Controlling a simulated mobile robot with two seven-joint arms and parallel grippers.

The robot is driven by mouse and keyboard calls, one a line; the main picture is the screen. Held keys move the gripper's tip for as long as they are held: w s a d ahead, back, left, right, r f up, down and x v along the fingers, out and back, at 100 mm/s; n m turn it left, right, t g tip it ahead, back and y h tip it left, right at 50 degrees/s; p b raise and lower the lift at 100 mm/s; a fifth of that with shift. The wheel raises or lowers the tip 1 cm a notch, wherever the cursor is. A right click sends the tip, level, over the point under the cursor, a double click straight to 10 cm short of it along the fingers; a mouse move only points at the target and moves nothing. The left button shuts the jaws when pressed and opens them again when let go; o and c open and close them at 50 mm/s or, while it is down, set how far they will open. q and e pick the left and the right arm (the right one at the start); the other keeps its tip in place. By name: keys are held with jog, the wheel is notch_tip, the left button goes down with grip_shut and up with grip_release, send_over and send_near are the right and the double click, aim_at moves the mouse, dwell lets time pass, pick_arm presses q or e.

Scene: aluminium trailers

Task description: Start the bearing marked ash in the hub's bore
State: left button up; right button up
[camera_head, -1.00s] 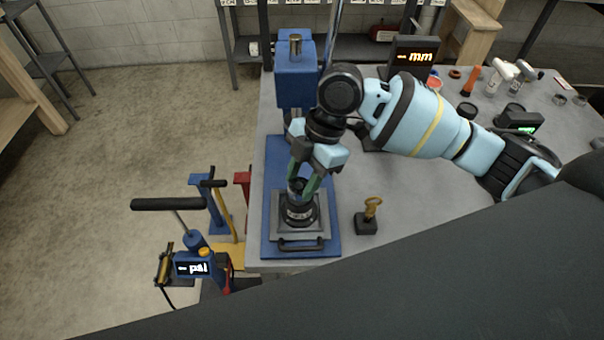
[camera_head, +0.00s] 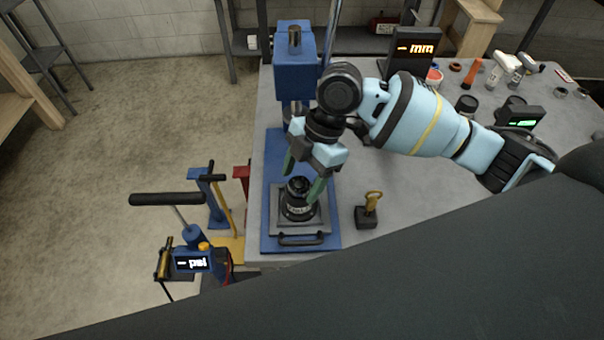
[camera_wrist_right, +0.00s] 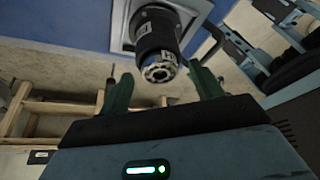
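The black hub (camera_head: 298,208) stands upright on a grey square plate (camera_head: 326,224) on the press's blue base. In the right wrist view the hub (camera_wrist_right: 153,34) carries a pale label, and a metallic ring-shaped bearing (camera_wrist_right: 158,72) shows at its end. How deep the bearing sits in the bore, and its marking, I cannot tell. My right gripper (camera_head: 302,175) is open, its green fingers spread either side of the hub's top. In the right wrist view its fingers (camera_wrist_right: 164,88) stand apart with nothing held between them.
The blue press head (camera_head: 296,75) stands behind the hub. A small dark block with a yellow handle (camera_head: 372,203) is at its right. A pump with a psi display (camera_head: 193,263) stands left of the bench. Displays, bottles and rings fill the bench's right back.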

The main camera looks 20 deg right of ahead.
jog(key=shift+r, duration=0.1)
jog(key=v, duration=0.7)
jog(key=shift+r, duration=0.3)
jog(key=shift+w+d, duration=0.1)
jog(key=shift+d, duration=0.05)
dwell(0.4)
